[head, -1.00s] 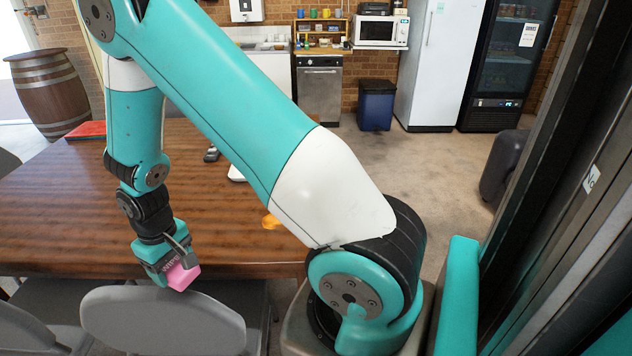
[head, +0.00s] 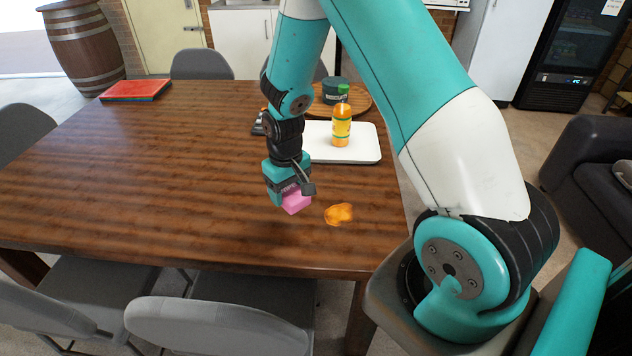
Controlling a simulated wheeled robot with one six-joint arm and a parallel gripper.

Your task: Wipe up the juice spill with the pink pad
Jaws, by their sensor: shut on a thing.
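The orange juice spill (head: 339,214) lies on the wooden table (head: 150,190) near its right front corner. My gripper (head: 292,196) is shut on the pink pad (head: 297,203), just left of the spill in the picture. The pad looks to be at or slightly above the table; I cannot tell whether it touches the wood. The fingers partly hide the pad.
A white tray (head: 362,155) with an orange juice bottle (head: 341,128) stands behind the spill. A round wooden board (head: 358,98) with a dark container (head: 334,90) is farther back. Red folders (head: 136,90) lie far left. Grey chairs (head: 200,322) line the front edge. The table's left is clear.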

